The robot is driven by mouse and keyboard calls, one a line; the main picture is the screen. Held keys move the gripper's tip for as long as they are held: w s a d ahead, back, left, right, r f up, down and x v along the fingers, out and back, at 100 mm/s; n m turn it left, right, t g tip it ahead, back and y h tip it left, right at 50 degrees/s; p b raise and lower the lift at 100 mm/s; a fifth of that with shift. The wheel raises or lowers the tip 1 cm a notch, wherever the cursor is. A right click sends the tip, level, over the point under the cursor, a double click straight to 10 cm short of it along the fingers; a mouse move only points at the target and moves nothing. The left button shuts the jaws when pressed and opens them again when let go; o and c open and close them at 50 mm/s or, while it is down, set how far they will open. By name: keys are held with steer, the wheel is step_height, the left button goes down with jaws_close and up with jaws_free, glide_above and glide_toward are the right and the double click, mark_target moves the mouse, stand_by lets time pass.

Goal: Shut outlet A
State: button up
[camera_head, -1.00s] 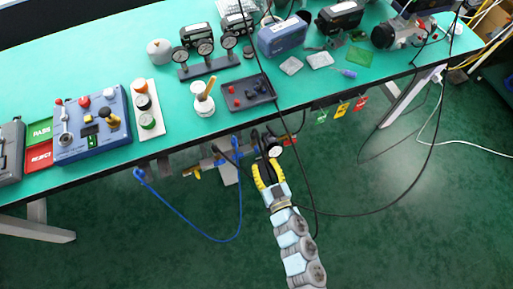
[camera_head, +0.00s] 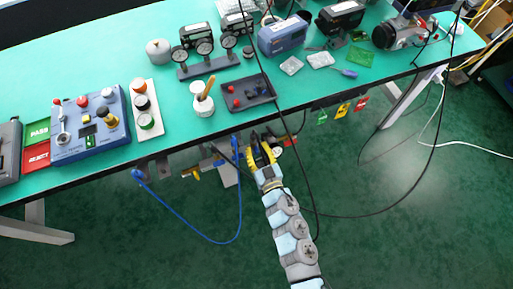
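A pipe manifold hangs under the front edge of the green table (camera_head: 150,195). A brass-yellow fitting or valve handle (camera_head: 191,172) shows at its left end, and a round gauge (camera_head: 277,152) at its right end. No label on the manifold is readable, so I cannot tell which outlet is A. My gripper (camera_head: 260,146), with yellow and black fingers, is at the manifold's right part, just left of the gauge. Its fingers look apart, with nothing visibly held. It hides the part of the manifold behind it, and I cannot tell whether it touches it.
A blue hose (camera_head: 240,205) loops below the manifold, and black cables cross near my gripper. A black tray (camera_head: 248,94), a white pot (camera_head: 203,98) and a blue control box (camera_head: 90,125) stand on the table above. The floor in front is clear.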

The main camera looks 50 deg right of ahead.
steer(key=shift+s, duration=0.1)
jaws_close()
steer(key=shift+f, duration=0.1)
steer(key=n+b, duration=0.2)
steer(key=n, duration=0.1)
steer(key=n+b, duration=0.1)
steer(key=n, duration=0.1)
steer(key=shift+w+a+f, duration=0.15)
steer(key=shift+w+a, duration=0.05)
steer(key=shift+a, duration=0.15)
steer(key=shift+a+f+n+b, duration=0.1)
steer(key=shift+n+b, duration=0.8)
steer(key=shift+n, duration=0.9)
steer(key=shift+o, duration=1.5)
jaws_free()
steer(key=shift+w, duration=0.1)
